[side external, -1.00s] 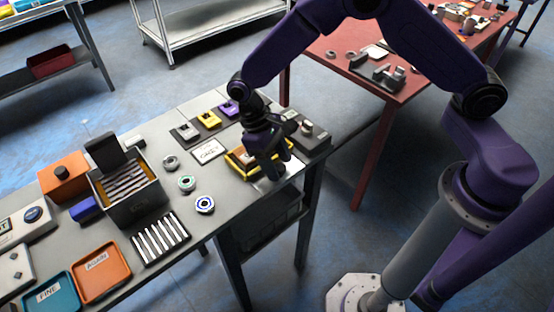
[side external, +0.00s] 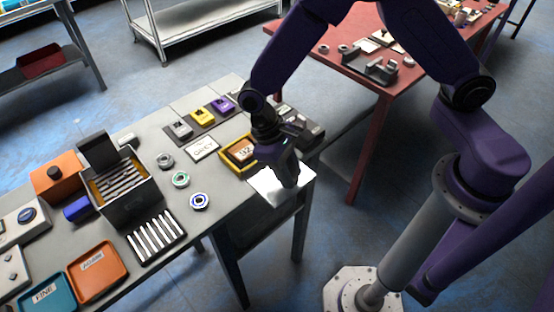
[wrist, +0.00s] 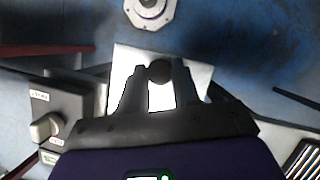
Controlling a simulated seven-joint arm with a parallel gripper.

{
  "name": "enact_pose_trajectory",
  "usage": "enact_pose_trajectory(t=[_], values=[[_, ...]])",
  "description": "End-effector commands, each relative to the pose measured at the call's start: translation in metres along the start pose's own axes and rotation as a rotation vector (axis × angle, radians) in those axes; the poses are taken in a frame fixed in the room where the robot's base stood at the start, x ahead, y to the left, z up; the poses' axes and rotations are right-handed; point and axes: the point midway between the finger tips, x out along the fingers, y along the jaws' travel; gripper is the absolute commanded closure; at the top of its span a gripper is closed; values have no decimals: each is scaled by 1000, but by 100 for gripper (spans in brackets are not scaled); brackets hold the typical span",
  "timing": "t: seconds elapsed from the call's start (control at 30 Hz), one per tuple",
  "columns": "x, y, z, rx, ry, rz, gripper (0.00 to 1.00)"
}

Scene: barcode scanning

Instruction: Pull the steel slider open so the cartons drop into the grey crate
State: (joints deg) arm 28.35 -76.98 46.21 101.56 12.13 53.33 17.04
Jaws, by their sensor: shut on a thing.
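The steel slider (side external: 268,184) is a bright, pale plate that sticks out past the front edge of the table. It also shows in the wrist view (wrist: 203,76) under my fingers. My gripper (side external: 289,182) is over the slider; in the wrist view my gripper (wrist: 160,80) has its fingers on either side of a round black knob (wrist: 160,71). A yellow frame (side external: 228,160) behind the slider holds a brown carton (side external: 243,153) with a white label. The space under the table is dark, and the crate there is hard to make out.
A dark box with a knob (side external: 302,127) stands right of the yellow frame. The floor in front is clear.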

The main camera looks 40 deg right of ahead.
Motion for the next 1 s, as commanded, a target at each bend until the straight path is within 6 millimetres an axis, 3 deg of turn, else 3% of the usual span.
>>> enact_pose_trajectory(t=[0.2, 0.57, 0.6, 0.63, 1.0], values=[[7, -10, 18, -1, 1, -2, 100], [9, -11, 22, -2, -5, 0, 100], [9, -11, 22, -3, -5, 1, 56], [9, -11, 22, -3, -5, 1, 46], [5, -10, 20, 0, 1, -1, 44]])
